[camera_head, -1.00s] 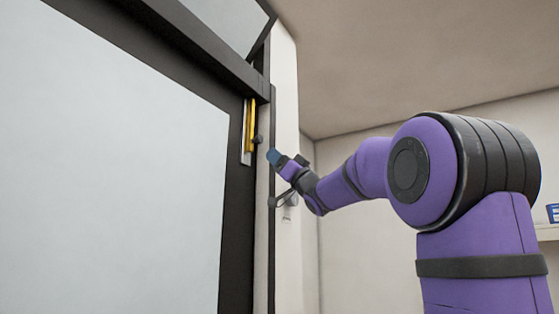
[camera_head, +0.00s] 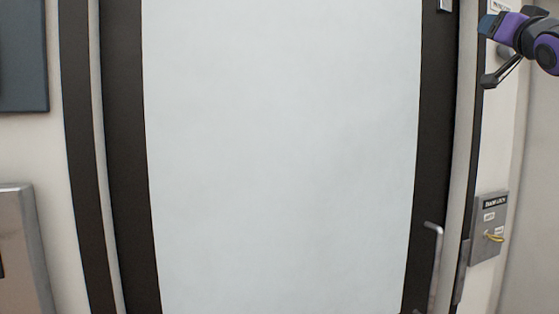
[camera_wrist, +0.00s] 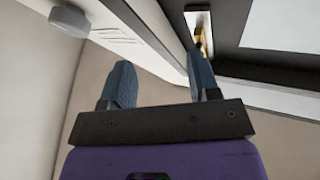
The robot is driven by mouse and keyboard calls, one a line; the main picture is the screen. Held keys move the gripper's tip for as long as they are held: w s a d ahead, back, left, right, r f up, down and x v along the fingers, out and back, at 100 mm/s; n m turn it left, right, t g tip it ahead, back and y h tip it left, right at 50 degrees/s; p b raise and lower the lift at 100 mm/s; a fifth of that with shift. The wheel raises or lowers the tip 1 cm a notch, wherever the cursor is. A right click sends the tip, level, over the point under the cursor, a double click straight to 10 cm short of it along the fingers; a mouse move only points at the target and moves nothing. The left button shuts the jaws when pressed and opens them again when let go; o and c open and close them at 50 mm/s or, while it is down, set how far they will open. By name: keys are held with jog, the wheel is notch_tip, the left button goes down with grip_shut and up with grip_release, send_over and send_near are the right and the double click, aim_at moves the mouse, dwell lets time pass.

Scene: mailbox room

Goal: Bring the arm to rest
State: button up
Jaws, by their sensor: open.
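My arm shows at the top right of the head view, purple with black bands, in front of the wall beside the door (camera_head: 280,150). My gripper (camera_wrist: 163,90) shows in the wrist view, with two blue-grey fingers spread apart and nothing between them. A brass-coloured piece on a pale plate (camera_wrist: 201,30) on the dark door frame lies just beyond the right finger. I cannot tell whether the finger touches it.
The door has a pale panel, a dark frame and a metal pull handle (camera_head: 433,265) at lower right. A grey wall box (camera_head: 488,228) with a yellow key-like piece hangs to its right. A steel unit (camera_head: 22,250) stands at lower left. A rounded grey fixture (camera_wrist: 69,20) shows in the wrist view.

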jog(key=s+a+f+n+g+y, duration=0.1)
jog(key=s+a+f+g, duration=0.4)
jog(key=f, duration=0.8)
jog(key=s+a+f+n+g+y, duration=0.1)
jog(key=s+a+f+g, duration=0.5)
jog(key=s+f, duration=0.6)
jog(key=s+a+f+n+g, duration=0.2)
jog(key=s+a+f+g, duration=0.4)
jog(key=f, duration=0.8)
jog(key=s, duration=0.3)
jog(key=shift+s+a+f+n+g+y, duration=0.2)
jog(key=shift+f+n+g+y, duration=0.1)
jog(key=shift+f+n+y, duration=0.1)
jog(key=shift+w, duration=0.1)
jog(key=shift+c, duration=0.3)
